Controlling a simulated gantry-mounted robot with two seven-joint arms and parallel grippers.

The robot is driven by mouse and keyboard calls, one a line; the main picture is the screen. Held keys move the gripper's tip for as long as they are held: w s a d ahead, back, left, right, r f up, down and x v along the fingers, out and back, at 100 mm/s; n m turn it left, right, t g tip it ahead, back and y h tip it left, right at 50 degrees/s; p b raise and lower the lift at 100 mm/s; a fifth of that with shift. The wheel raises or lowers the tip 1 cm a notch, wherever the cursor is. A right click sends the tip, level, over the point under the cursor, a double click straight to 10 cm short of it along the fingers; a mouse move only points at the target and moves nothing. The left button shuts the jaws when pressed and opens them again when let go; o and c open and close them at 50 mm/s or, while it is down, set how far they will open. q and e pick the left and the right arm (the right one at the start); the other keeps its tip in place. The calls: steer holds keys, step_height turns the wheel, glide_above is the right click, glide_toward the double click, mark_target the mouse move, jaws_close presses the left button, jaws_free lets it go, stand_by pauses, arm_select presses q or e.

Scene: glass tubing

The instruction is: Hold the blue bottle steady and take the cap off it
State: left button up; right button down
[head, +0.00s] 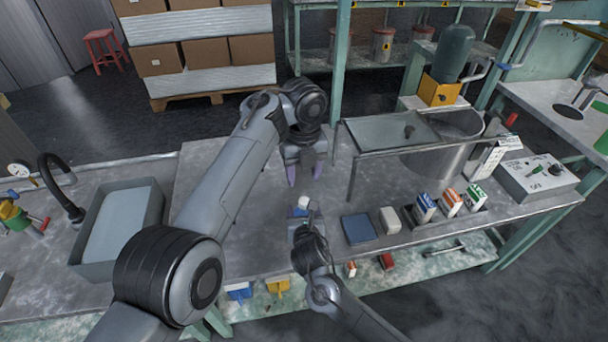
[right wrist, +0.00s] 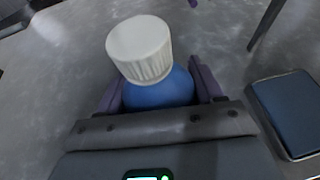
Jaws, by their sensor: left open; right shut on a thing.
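The blue bottle (right wrist: 158,93) stands between the fingers of my right gripper (right wrist: 160,88), which is shut on its body. Its white ribbed cap (right wrist: 140,48) sits on top and is clear of the fingers. In the head view the cap (head: 303,202) shows just beyond the right gripper (head: 302,217), and most of the bottle is hidden. My left gripper (head: 304,174) is open and empty, pointing down over the table beyond the bottle, apart from the cap. Its purple fingertips are spread.
A blue pad (head: 358,228) and a white block (head: 390,220) lie right of the bottle, near several small cartons (head: 452,202). A framed glass panel (head: 392,130) and a metal drum (head: 440,160) stand behind. A sink (head: 118,230) is at the left.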

mark_target(304, 201)
arm_select(q)
steer(key=shift+f+m, duration=0.2)
steer(key=shift+m, duration=0.1)
steer(key=shift+d+f, duration=0.1)
steer(key=shift+f, duration=4)
steer(key=shift+c, duration=0.2)
jaws_close()
